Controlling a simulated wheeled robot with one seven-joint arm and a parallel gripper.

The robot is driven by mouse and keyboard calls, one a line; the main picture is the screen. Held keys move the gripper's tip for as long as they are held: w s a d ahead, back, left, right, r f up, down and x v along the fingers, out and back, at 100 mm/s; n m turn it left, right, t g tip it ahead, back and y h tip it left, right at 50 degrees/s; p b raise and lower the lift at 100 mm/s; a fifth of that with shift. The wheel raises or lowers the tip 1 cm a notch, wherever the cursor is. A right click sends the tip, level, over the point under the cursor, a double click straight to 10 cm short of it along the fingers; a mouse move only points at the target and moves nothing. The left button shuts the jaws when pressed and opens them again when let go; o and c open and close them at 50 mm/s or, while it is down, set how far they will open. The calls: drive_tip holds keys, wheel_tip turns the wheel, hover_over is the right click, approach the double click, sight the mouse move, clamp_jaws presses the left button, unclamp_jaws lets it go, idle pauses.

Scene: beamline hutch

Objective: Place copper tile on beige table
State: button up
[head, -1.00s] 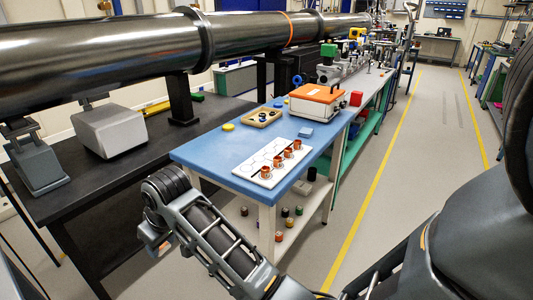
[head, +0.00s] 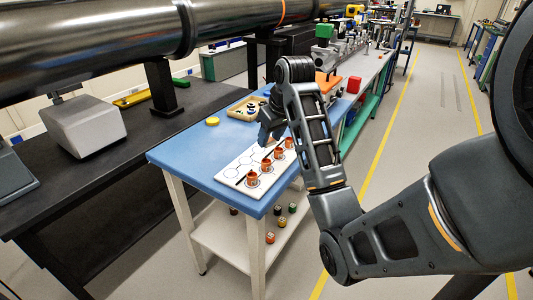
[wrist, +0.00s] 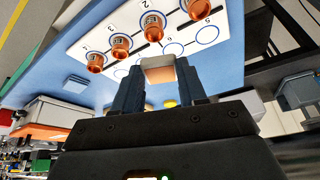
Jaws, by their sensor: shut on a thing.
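My gripper (wrist: 158,85) is shut on a copper tile (wrist: 158,70), a small pinkish-copper block whose face shows between the two fingertips in the wrist view. In the head view my gripper (head: 268,135) is above the blue-topped table (head: 180,155), over the white board (head: 228,184). I cannot make out the tile in the head view. No clearly beige tabletop shows; the blue-topped table has pale legs.
Several copper cups (head: 252,180) stand in a row on the white board with numbered circles. A yellow disc (head: 212,121), a wooden tray (head: 240,110) and an orange-lidded box (head: 328,83) are farther back. A black table (head: 90,170) stands left. Small coloured blocks (head: 281,222) are on the lower shelf.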

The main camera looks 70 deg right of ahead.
drive_tip(key=s+d, duration=0.2)
drive_tip(key=b, duration=0.2)
hover_over(238, 170)
drive_tip(key=s, duration=0.1)
drive_tip(key=f, duration=0.6)
drive_tip(key=shift+s+a, duration=0.15)
drive_tip(key=shift+a, duration=0.25)
drive_tip(key=shift+f, duration=2.1)
drive_tip(key=shift+f, duration=0.1)
drive_tip(key=o, duration=1)
